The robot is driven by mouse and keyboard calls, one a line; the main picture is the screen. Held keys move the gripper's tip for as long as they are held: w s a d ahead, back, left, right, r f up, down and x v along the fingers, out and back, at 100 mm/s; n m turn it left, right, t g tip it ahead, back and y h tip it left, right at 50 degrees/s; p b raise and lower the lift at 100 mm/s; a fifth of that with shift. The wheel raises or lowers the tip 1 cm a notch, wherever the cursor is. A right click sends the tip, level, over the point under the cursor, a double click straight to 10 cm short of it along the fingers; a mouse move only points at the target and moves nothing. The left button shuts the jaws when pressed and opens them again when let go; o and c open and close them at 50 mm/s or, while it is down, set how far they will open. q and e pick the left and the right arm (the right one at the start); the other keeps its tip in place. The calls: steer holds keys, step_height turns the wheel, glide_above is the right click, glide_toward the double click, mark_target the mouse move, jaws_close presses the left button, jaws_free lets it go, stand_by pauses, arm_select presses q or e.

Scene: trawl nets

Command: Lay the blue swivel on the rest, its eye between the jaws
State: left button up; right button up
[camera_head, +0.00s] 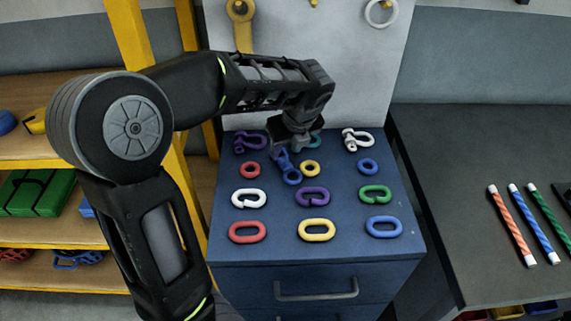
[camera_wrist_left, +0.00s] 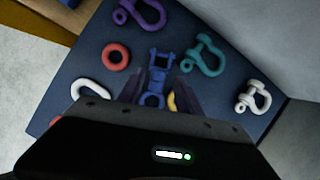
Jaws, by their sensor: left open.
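The blue swivel (camera_head: 288,168) lies on the blue cabinet top (camera_head: 285,248), between the red ring and the yellow ring. My left gripper (camera_head: 289,142) is above its far end and partly hides it in the head view. In the left wrist view the swivel (camera_wrist_left: 159,72) shows between the two dark fingers, its forked end beyond them and a round eye nearer the wrist. The fingers (camera_wrist_left: 158,88) are apart, one on each side of the swivel; I cannot tell whether they touch it. I cannot pick out the rest. My right gripper is out of view.
Shackles in purple (camera_head: 250,143), teal (camera_wrist_left: 203,55) and white (camera_head: 357,140) lie along the back. A red ring (camera_head: 250,169) and yellow ring (camera_head: 310,168) flank the swivel closely. Several links lie in front. A dark bench (camera_head: 450,190) with striped rods stands right; yellow-framed shelves stand left.

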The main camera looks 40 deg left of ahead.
mark_target(282, 157)
arm_select(q)
steer(key=shift+f, duration=0.1)
steer(key=p+x, duration=0.1)
steer(key=x, duration=0.4)
steer(key=shift+a, duration=0.15)
steer(key=shift+c, duration=0.4)
jaws_close()
stand_by(0.4)
